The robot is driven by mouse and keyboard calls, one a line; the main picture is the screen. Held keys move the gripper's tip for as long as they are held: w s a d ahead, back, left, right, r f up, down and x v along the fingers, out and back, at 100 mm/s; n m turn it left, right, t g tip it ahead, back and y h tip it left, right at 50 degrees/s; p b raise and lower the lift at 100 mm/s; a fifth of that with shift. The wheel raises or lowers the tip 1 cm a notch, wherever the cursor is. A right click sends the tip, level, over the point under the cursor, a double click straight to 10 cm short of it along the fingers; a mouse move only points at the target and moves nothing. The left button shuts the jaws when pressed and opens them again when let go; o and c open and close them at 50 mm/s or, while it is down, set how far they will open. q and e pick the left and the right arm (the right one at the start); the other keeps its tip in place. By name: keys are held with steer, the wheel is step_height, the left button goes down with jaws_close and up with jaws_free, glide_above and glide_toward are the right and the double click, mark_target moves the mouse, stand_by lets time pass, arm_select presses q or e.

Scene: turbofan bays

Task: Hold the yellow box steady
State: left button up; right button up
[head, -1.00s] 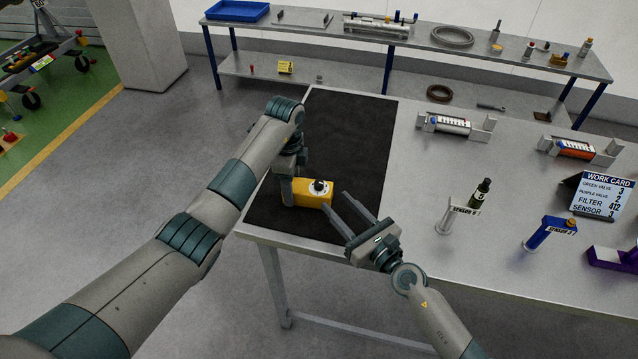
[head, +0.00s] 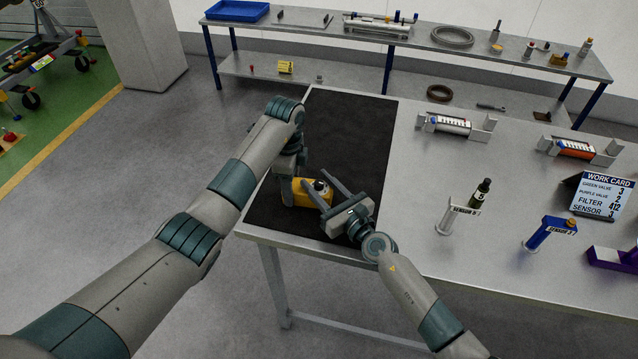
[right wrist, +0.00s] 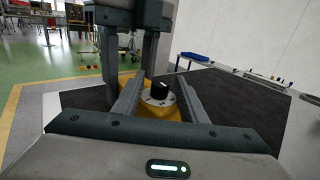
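The yellow box (head: 297,195), with a black knob on a pale dial (head: 319,187), sits on the dark mat (head: 342,125) near the table's front left. My left gripper (head: 291,190) comes down at the box's left end; its fingertips are partly hidden, and I cannot tell whether they grip it. My right gripper (head: 318,192) is open, its two fingers pointing at the box from the right and reaching around the dial. In the right wrist view the yellow box (right wrist: 157,110) and black knob (right wrist: 159,91) show between the open fingers.
Two cylinders in cradles lie farther back. The mat behind the box is clear.

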jaws_close()
arm_select(q)
steer(key=shift+r, duration=0.1)
arm_select(e)
steer(key=shift+d+f+n+g+y, duration=0.15)
steer(key=shift+f+n+g+y, duration=0.15)
steer(key=shift+n+g+y, duration=0.3)
steer(key=shift+r+n+g+y, duration=0.1)
steer(key=shift+n+g+y, duration=1.4)
steer(key=shift+g+y, duration=0.15)
steer(key=shift+n+g+y, duration=1.55)
steer(key=shift+n+g, duration=0.35)
steer(key=shift+g, duration=0.65)
steer(key=shift+r, duration=0.1)
jaws_free()
